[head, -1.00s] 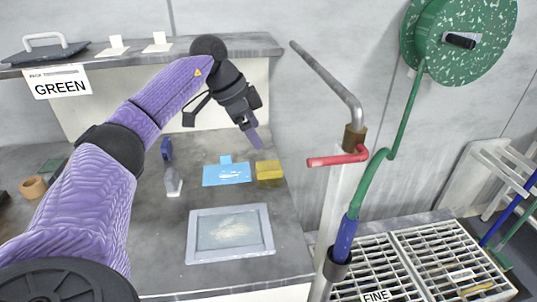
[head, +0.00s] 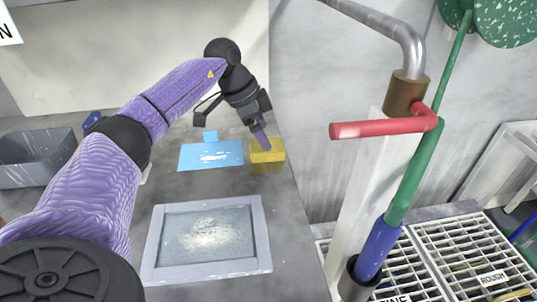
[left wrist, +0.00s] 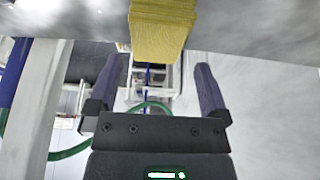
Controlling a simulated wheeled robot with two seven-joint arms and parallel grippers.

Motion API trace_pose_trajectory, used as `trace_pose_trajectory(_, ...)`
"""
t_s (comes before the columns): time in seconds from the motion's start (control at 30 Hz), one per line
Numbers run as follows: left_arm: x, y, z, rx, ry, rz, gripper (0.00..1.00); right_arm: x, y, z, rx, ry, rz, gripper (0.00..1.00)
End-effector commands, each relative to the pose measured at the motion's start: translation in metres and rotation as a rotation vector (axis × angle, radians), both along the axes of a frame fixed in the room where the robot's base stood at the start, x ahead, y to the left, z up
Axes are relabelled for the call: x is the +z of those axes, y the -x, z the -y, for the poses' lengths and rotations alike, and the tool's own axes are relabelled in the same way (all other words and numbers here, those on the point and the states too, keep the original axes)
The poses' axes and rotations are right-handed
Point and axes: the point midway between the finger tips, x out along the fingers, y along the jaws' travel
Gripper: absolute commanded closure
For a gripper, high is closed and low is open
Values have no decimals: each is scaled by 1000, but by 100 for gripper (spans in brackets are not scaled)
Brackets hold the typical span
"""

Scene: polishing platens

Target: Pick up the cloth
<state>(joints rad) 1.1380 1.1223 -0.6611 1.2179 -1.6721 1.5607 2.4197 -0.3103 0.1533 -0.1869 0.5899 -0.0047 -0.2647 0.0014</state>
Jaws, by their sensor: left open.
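The cloth (head: 267,156) looks like a yellow folded block and lies on the grey bench near its right edge. In the left wrist view the layered yellow cloth (left wrist: 162,25) is at the top, beyond the fingertips and between their lines. My left gripper (head: 262,138) is at the cloth's far upper side in the head view, partly overlapping it. In the left wrist view the left gripper (left wrist: 158,88) has its two purple fingers wide apart with nothing between them. I cannot tell whether a finger touches the cloth. My right gripper is not in view.
A blue sheet (head: 211,155) lies just left of the cloth. A framed grey panel (head: 207,238) lies nearer on the bench. A grey bin (head: 38,160) stands at the left. A red lever (head: 385,129) and pipe stand to the right, above a drain grate (head: 470,258).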

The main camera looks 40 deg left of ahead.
Motion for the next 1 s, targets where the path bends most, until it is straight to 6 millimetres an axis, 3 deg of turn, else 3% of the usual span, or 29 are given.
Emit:
trace_pose_trajectory(0.1, -32, -1, 4, 0, -1, -7, 0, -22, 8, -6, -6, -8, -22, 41)
trace_pose_trajectory(0.17, -40, -5, 8, -1, 0, -5, 0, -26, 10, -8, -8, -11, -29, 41)
trace_pose_trajectory(0.4, -39, -7, 9, 1, 0, 0, 2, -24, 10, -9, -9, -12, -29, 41)
trace_pose_trajectory(0.73, -39, -7, 9, 1, -1, 0, 72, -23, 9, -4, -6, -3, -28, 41)
trace_pose_trajectory(0.77, -39, -7, 9, 1, -1, 0, 76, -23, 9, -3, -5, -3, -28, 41)
trace_pose_trajectory(1.0, -31, -7, 9, 1, -1, 2, 76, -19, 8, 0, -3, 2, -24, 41)
